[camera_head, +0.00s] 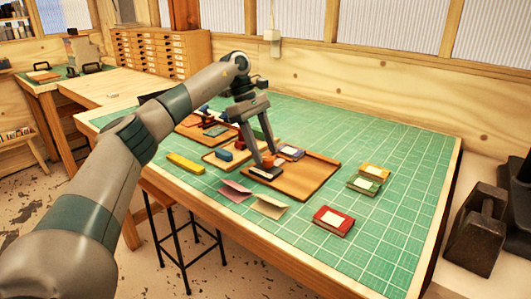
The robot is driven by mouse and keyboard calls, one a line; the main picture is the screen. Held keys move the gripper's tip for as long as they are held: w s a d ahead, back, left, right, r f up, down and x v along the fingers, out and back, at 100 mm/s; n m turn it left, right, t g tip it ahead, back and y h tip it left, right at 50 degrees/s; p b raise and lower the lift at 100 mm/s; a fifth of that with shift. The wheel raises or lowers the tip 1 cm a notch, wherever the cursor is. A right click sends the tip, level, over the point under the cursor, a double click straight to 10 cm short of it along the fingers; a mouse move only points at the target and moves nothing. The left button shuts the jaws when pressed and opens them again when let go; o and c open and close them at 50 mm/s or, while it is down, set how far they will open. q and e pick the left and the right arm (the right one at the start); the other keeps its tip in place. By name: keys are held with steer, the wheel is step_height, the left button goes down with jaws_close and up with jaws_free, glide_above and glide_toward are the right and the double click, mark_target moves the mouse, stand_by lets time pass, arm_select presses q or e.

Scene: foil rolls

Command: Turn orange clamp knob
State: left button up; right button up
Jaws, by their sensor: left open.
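My left gripper (263,157) reaches in over the green table from the left and points down. Its fingers are apart, above the near left part of a wooden tray. A small orange-brown piece (268,160) shows at the fingertips, just behind a dark block with a pale top (265,173). It may be the orange clamp knob, but it is too small to be sure. I cannot tell whether the fingers touch it. My right gripper is not in view.
The wooden tray (312,180) lies mid-table, with smaller boards and blocks to its left. A yellow bar (185,163), pink and cream cards, a red booklet (333,221) and small packets (375,170) lie around it. Dark heavy objects (482,230) stand at right.

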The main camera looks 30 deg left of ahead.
arm_select(q)
steer(key=shift+d+f, duration=0.2)
steer(key=shift+f, duration=0.25)
steer(key=shift+d+f, duration=0.15)
steer(key=shift+f, duration=0.2)
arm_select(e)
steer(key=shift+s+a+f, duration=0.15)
arm_select(q)
steer(key=c, duration=1)
steer(key=shift+c, duration=0.2)
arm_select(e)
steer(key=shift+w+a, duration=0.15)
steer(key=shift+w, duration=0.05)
